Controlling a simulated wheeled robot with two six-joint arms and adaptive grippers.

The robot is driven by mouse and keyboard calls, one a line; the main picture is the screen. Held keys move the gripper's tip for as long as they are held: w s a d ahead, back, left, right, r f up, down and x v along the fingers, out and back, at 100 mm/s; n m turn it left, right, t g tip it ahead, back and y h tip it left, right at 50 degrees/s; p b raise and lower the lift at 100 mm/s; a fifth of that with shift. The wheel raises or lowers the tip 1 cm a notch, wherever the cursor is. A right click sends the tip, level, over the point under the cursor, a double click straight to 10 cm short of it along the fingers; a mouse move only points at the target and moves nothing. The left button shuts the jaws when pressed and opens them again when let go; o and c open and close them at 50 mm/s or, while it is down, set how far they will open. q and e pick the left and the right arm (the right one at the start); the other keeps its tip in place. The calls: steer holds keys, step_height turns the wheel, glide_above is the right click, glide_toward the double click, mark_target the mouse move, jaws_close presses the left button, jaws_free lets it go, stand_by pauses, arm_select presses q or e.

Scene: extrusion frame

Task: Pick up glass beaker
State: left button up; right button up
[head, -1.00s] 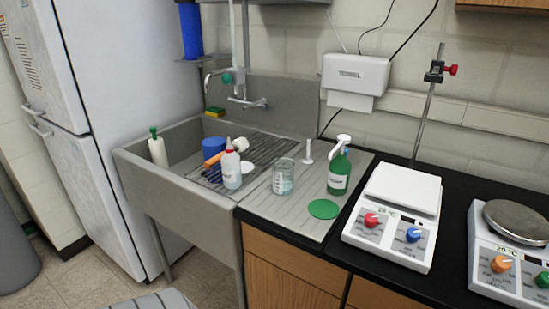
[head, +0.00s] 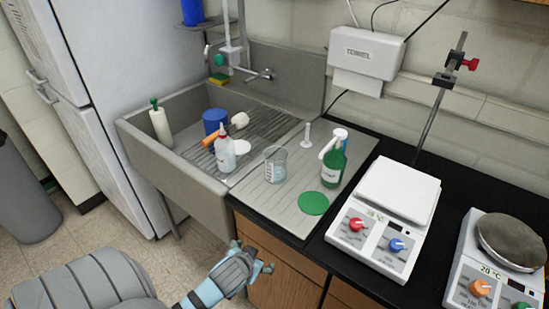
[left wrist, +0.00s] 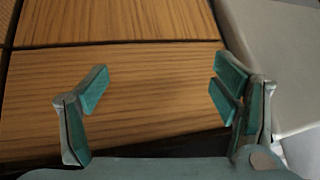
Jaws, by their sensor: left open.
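The glass beaker (head: 275,164) stands upright on the grey ribbed drainboard (head: 262,196), to the right of the sink. It is clear glass with white markings. My left gripper (head: 255,258) is in front of the wooden cabinet, below the counter edge and well short of the beaker. In the left wrist view my left gripper (left wrist: 158,88) has its fingers wide apart with nothing between them, facing the cabinet wood (left wrist: 150,115). The beaker is not in the left wrist view. My right gripper is not in view.
A white squeeze bottle (head: 225,155) stands left of the beaker, and a green pump bottle (head: 332,166) stands to its right. A green disc (head: 313,203) lies in front on the drainboard. Two hotplates, a nearer white one (head: 383,230) and another (head: 497,265), stand further right.

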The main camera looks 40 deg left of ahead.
arm_select(q)
step_height(320, 180, up, 10)
steer(key=t+p, duration=0.1)
steer(key=n+t+y, duration=0.2)
steer(key=n+t, duration=0.1)
steer(key=t, duration=0.1)
glide_toward(276, 167)
steer(key=shift+s+a+f, duration=0.15)
steer(key=shift+s+f, duration=0.75)
steer(key=shift+f, duration=0.3)
steer(key=x, duration=0.5)
steer(key=b+x, duration=0.1)
steer(key=x, duration=0.4)
steer(key=r+x, duration=0.1)
steer(key=x, duration=0.4)
steer(key=shift+w, duration=0.25)
steer(key=shift+r, duration=0.15)
steer(key=c, duration=1.3)
